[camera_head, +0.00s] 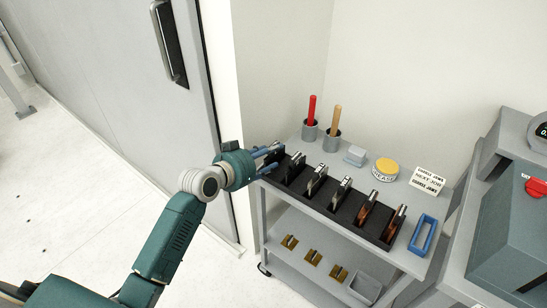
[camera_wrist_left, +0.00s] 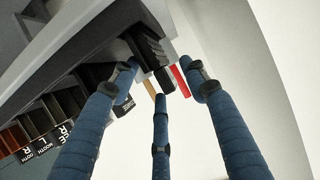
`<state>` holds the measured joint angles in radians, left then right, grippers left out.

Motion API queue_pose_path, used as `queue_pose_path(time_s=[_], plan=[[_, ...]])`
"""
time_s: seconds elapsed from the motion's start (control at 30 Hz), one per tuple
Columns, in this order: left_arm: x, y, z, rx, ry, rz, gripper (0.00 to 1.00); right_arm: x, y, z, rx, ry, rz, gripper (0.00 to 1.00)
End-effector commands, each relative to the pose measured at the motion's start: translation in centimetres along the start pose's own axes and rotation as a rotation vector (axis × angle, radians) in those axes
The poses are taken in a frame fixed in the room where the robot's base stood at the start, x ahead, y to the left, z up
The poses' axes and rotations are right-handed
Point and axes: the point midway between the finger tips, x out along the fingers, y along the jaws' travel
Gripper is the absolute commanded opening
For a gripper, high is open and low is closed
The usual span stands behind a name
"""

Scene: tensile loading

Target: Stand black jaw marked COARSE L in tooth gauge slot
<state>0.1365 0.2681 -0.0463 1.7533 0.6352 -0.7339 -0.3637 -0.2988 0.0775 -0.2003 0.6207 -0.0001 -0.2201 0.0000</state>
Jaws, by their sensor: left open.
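My left gripper (camera_head: 268,155) is open at the left end of a long black rack (camera_head: 318,200) on the cart top. Its three blue fingers (camera_wrist_left: 160,110) are spread in the left wrist view. A dark stepped jaw (camera_wrist_left: 150,48) shows between and beyond the fingertips; I cannot tell whether they touch it. In the head view, a dark jaw (camera_head: 296,162) stands at the rack's left end, close to the fingers. More jaws stand in the rack, dark ones (camera_head: 316,178) then brown ones (camera_head: 366,209). No COARSE L marking is readable. I cannot identify the tooth gauge. My right gripper is out of view.
Two cups with a red handle (camera_head: 312,108) and a tan handle (camera_head: 336,120) stand behind the rack. A yellow-lidded tin (camera_head: 386,167), a white sign (camera_head: 428,180) and a blue frame (camera_head: 423,235) are rightward. Brass pieces (camera_head: 312,257) lie on the lower shelf. A grey machine (camera_head: 510,225) stands right.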

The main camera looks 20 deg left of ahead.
Motion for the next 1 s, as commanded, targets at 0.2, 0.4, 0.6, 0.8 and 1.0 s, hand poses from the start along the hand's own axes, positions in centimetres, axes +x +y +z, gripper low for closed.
queue_pose_path(time_s=[0.2, 0.4, 0.6, 0.8, 1.0], plan=[[2.8, 0.0, -0.3, -0.002, -0.001, 0.0, 0.45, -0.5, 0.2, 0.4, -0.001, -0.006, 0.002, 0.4], [3.2, 0.0, -0.2, -0.001, -0.001, 0.0, 0.45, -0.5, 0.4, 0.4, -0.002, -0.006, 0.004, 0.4], [3.1, 0.0, -0.2, -0.001, -0.001, 0.0, 0.21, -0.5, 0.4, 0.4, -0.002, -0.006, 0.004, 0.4], [3.1, 0.0, -0.2, -0.001, -0.001, 0.0, 0.0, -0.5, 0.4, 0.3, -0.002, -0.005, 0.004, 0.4], [3.1, -0.1, -0.8, 0.001, 0.01, -0.002, 0.0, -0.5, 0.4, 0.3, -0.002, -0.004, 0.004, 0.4]])
